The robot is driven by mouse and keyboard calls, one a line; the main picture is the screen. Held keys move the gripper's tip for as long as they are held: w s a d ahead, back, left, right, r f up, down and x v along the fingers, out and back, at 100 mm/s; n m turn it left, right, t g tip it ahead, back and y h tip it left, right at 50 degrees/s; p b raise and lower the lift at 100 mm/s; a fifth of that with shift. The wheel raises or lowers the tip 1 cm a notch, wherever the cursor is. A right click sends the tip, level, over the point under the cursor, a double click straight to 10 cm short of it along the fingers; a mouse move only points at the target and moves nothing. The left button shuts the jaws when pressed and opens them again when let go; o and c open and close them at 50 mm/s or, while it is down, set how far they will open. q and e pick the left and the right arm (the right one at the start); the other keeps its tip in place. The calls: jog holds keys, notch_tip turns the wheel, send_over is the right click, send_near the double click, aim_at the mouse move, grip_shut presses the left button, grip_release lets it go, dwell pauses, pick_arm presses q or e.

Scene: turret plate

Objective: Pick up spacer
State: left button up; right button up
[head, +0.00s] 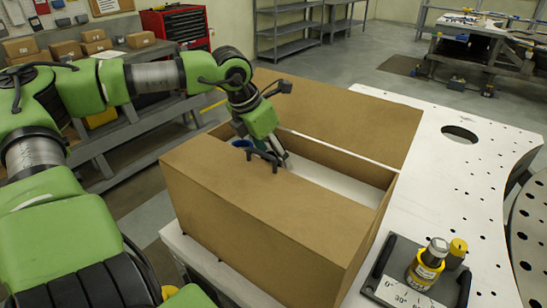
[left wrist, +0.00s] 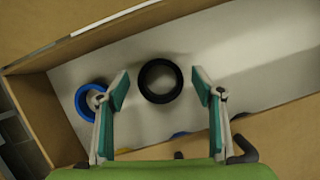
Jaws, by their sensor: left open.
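A black ring (left wrist: 161,81), which may be the spacer, lies on the white floor of a cardboard box (head: 285,220). A blue ring (left wrist: 90,98) lies to its left, partly covered by a finger of my left gripper. My left gripper (left wrist: 161,92) is open, with teal pads on either side of the black ring in the picture and apart from it. In the head view my left gripper (head: 272,156) reaches into the box; the black ring is hidden there. The blue ring's edge shows in the head view (head: 241,143). My right gripper is not in view.
The box walls and flaps stand close around my left gripper. A perforated light plate (head: 460,170) lies to the right. A dark angle-marked fixture (head: 395,262) with a yellow-and-grey cylinder (head: 425,265) stands at the front right. Blue and yellow bits show at the box's near wall.

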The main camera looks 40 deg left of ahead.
pick_arm(q)
jog(key=c, duration=1.2)
